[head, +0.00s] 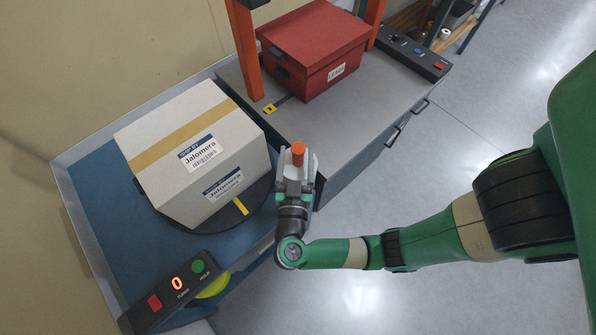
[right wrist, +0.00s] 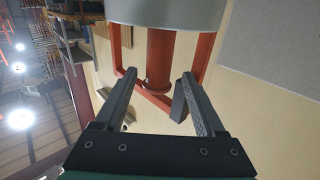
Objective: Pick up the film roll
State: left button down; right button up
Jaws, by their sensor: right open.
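The film roll has a pale grey-white body and an orange-red core. In the head view its orange end (head: 297,149) shows at the tips of my right gripper (head: 296,168). In the right wrist view the pale roll body (right wrist: 165,12) fills the top edge, and the orange-red core (right wrist: 160,60) points down between the fingers. My right gripper (right wrist: 158,84) is open, with one finger on each side of the core and a visible gap at both. Most of the roll is hidden in the head view. My left gripper is not in view.
A white box (head: 165,130) labelled Jalomera sits on a dark turntable (head: 262,195) left of the gripper. A red lidded box (head: 310,45) stands between orange posts on the grey bench (head: 375,95). A control panel (head: 170,290) is at lower left. Floor at right is clear.

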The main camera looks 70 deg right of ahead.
aim_at(299, 144)
jog(key=b+x, duration=0.1)
jog(key=x, duration=0.1)
jog(key=b+x, duration=0.1)
jog(key=x, duration=0.1)
jog(key=shift+s+d+f, duration=0.2)
jog(key=shift+f, duration=0.05)
jog(key=shift+w+d+r, duration=0.1)
jog(key=shift+d, duration=0.2)
jog(key=shift+w+r, duration=0.1)
grip_shut()
dwell(0.7)
